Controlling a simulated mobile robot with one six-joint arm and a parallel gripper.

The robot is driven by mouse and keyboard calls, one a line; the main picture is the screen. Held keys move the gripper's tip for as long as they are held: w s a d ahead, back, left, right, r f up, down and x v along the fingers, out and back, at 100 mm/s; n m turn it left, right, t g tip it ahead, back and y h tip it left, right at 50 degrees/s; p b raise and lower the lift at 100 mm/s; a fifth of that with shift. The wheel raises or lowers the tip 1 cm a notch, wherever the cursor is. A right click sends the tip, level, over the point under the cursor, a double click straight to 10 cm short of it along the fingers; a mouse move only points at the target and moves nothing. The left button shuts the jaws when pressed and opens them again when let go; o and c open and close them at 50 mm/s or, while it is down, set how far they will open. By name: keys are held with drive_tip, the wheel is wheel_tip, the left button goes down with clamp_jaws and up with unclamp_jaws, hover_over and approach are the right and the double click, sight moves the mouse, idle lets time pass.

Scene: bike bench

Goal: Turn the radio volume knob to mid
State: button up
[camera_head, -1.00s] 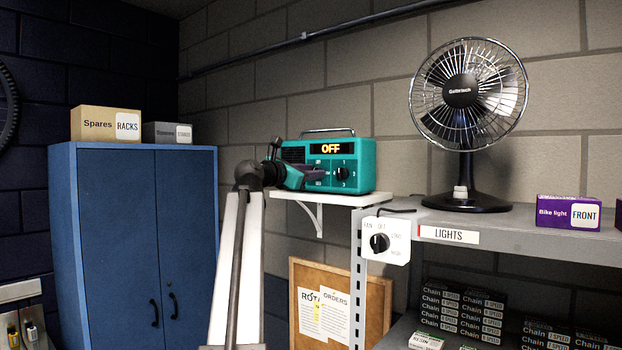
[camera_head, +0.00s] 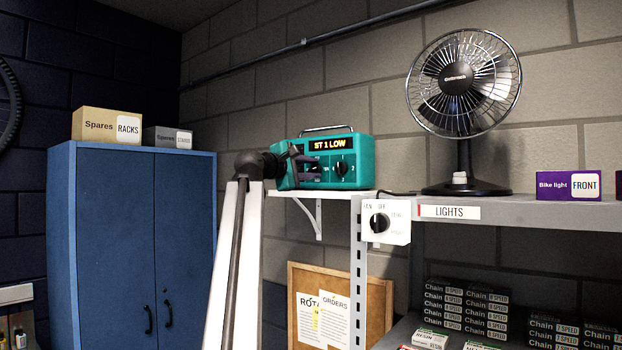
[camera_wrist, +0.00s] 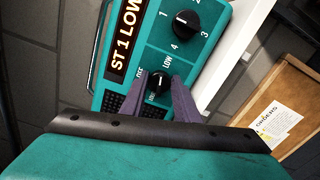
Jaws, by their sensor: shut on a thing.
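The teal radio (camera_head: 350,172) stands on a white wall shelf (camera_head: 330,193). Its display (camera_head: 329,144) reads "ST 1 LOW". The volume knob (camera_wrist: 157,87), black with a white pointer, sits beside labels including "LOW" in the wrist view. My gripper (camera_wrist: 162,92) is shut on this knob, one purple finger on each side. The station knob (camera_wrist: 186,23), marked with numbers, is apart from my fingers; it also shows in the head view (camera_head: 341,168). In the head view my gripper (camera_head: 318,167) hides most of the volume knob.
A fan (camera_head: 462,100) and a bike light box (camera_head: 568,186) stand on the grey shelf to the right. A fan switch box (camera_head: 384,221) hangs below the radio's right side. A blue cabinet (camera_head: 130,250) stands left. A cork board (camera_head: 340,300) is below the shelf.

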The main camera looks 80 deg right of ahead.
drive_tip(key=m+b, duration=0.2)
drive_tip(key=m, duration=0.1)
drive_tip(key=m+b, duration=0.1)
drive_tip(key=shift+f+m, duration=0.3)
drive_tip(key=m+b, duration=0.1)
drive_tip(key=m, duration=0.3)
drive_tip(key=shift+m+b, duration=0.3)
drive_tip(key=shift+b, duration=0.05)
drive_tip(key=m, duration=1.1)
drive_tip(key=shift+w+d+f, duration=0.1)
drive_tip(key=shift+w+f, duration=0.1)
drive_tip(key=shift+f, duration=0.05)
drive_tip(key=o, duration=1)
drive_tip(key=shift+r, duration=0.1)
